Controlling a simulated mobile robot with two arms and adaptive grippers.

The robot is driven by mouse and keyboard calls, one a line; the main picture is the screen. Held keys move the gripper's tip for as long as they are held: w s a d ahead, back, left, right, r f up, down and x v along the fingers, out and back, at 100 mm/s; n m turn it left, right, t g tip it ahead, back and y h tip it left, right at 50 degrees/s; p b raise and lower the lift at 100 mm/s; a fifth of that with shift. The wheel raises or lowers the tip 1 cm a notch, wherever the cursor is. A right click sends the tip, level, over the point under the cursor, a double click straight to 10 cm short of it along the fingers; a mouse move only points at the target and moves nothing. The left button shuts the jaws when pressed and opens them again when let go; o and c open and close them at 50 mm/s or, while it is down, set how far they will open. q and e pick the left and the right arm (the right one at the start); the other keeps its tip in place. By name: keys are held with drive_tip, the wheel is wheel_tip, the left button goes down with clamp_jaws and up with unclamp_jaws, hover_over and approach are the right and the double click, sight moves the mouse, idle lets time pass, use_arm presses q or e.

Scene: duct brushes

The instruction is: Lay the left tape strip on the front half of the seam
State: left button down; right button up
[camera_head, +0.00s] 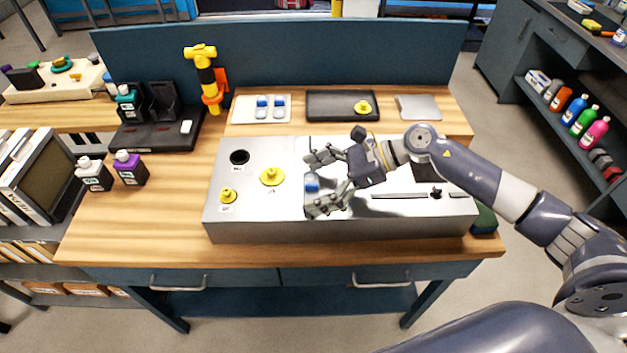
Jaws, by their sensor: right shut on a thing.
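The grey metal duct (255,226) lies across the wooden table. A seam line (301,160) runs front to back across its top, left of my right gripper. My right gripper (314,187) reaches in from the right, low over the duct top by the seam. Its fingers are shut on a small blue piece (312,183) that looks like a tape strip. Fingers partly hide it, and I cannot tell whether it touches the duct. My left gripper is not in view.
Yellow knobbed caps (272,176) (228,195) and a dark round hole (240,157) are on the duct's left half. A slot with a dark knob (436,192) is on its right. A black tray (325,110) and grey plate (419,109) lie behind. Bottles (130,168) stand left.

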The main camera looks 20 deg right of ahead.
drive_tip(key=shift+w+f, duration=0.1)
drive_tip(key=shift+f, duration=0.45)
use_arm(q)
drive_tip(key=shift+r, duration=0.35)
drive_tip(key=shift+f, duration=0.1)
use_arm(e)
drive_tip(key=shift+f, duration=0.1)
drive_tip(key=shift+f, duration=0.1)
drive_tip(key=o, duration=0.5)
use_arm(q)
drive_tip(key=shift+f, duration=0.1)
